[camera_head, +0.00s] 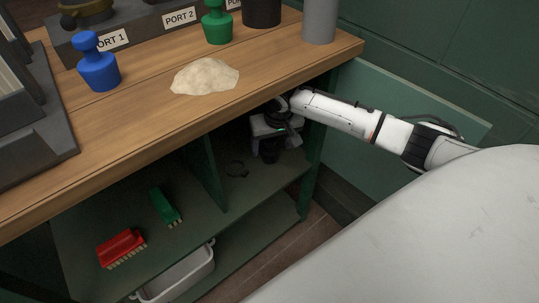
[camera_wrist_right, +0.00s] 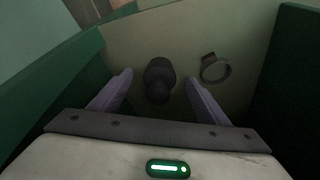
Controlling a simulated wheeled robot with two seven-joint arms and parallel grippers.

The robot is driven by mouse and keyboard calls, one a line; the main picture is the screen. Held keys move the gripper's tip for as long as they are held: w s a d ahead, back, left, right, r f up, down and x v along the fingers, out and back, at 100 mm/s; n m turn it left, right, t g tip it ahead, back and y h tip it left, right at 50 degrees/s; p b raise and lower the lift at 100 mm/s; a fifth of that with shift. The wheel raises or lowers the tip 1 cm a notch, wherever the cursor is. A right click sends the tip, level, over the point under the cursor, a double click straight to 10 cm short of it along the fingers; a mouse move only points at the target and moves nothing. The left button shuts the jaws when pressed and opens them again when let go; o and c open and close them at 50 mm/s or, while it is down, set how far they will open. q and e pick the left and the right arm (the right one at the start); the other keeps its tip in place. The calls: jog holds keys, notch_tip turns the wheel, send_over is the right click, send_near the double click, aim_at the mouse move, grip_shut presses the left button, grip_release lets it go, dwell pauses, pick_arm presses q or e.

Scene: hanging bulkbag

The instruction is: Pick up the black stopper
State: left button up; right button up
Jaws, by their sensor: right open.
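The black stopper (camera_wrist_right: 159,82) stands on the shelf of the cupboard under the bench. In the right wrist view it is between the two fingers of my right gripper, with a gap on each side. In the head view my right gripper (camera_head: 275,142) reaches in under the bench top at the right end. It is open and holds nothing. The dark shape of the stopper (camera_head: 269,156) shows only in part there, close to the fingers. My left gripper is not in view.
A dark ring (camera_wrist_right: 215,69) lies beside the stopper. A green brush (camera_head: 165,206) and a red brush (camera_head: 121,247) lie on the shelf left of the divider (camera_head: 204,172). A blue stopper (camera_head: 98,68), green stopper (camera_head: 217,24) and pale powder heap (camera_head: 205,76) are on the bench.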

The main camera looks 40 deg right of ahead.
aim_at(269, 147)
jog(key=shift+w+d+b, duration=0.15)
jog(key=shift+w+b, duration=0.05)
jog(key=shift+w, duration=0.3)
jog(key=shift+w+d+b, duration=0.15)
jog(key=shift+w, duration=0.35)
jog(key=b+x, duration=0.2)
jog(key=x, duration=0.2)
jog(key=shift+w+f, duration=0.2)
jog(key=shift+f, duration=0.25)
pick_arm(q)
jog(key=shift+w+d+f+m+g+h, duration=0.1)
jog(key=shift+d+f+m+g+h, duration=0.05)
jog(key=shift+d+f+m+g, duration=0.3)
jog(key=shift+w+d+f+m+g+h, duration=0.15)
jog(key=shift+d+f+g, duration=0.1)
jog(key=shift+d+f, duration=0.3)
pick_arm(e)
jog(key=shift+d, duration=0.1)
jog(key=c, duration=1.2)
